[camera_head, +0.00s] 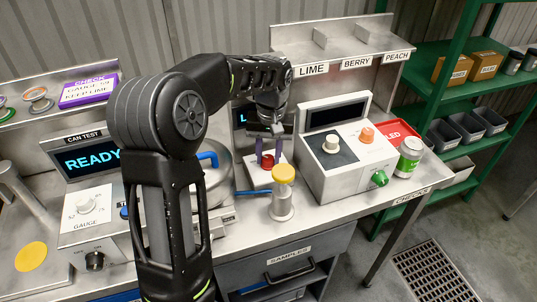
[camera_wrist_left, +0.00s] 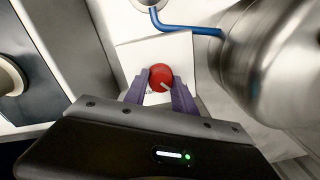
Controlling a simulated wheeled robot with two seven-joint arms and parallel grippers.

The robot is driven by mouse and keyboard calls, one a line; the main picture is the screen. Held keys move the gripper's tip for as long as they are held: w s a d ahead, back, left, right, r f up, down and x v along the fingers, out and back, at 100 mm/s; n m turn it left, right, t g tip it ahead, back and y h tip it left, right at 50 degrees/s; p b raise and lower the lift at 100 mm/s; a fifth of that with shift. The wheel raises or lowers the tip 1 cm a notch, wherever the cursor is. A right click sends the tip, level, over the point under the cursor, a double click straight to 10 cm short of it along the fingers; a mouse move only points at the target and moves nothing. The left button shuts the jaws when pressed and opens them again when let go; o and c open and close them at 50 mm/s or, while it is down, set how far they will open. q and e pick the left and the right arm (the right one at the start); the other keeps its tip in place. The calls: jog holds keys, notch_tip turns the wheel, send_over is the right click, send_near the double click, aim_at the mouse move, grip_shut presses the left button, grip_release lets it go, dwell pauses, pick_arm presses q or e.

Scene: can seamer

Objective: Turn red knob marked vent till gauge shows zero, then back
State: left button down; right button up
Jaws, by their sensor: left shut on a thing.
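The red knob (camera_head: 267,162) sits on a small white block (camera_head: 256,178) beside the steel vessel. My left gripper (camera_head: 268,153) reaches down over it, its purple fingers on either side. In the left wrist view the red knob (camera_wrist_left: 160,74) is between the fingers of my left gripper (camera_wrist_left: 161,84), which is shut on it. A pale pointer mark shows on the knob's near lower side. The gauge dial (camera_head: 84,206) is on a white box labelled GAUGE at the left; its exact reading is too small to tell. Any vent label is not readable. My right gripper is not in view.
A steel cylinder with a yellow top (camera_head: 283,174) stands just in front of the knob. A blue pipe (camera_wrist_left: 185,28) runs from near the block to the steel vessel (camera_wrist_left: 270,60). A white control box (camera_head: 345,175) and a green can (camera_head: 409,157) stand to the right.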

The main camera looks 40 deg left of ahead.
aim_at(270, 157)
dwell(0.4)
pick_arm(q)
jog(key=c, duration=1)
grip_release()
jog(key=shift+c, duration=0.2)
jog(key=shift+r, duration=0.1)
jog(key=shift+w+d+r+b, duration=0.1)
jog(key=shift+r+b, duration=0.2)
jog(key=shift+r, duration=3.55)
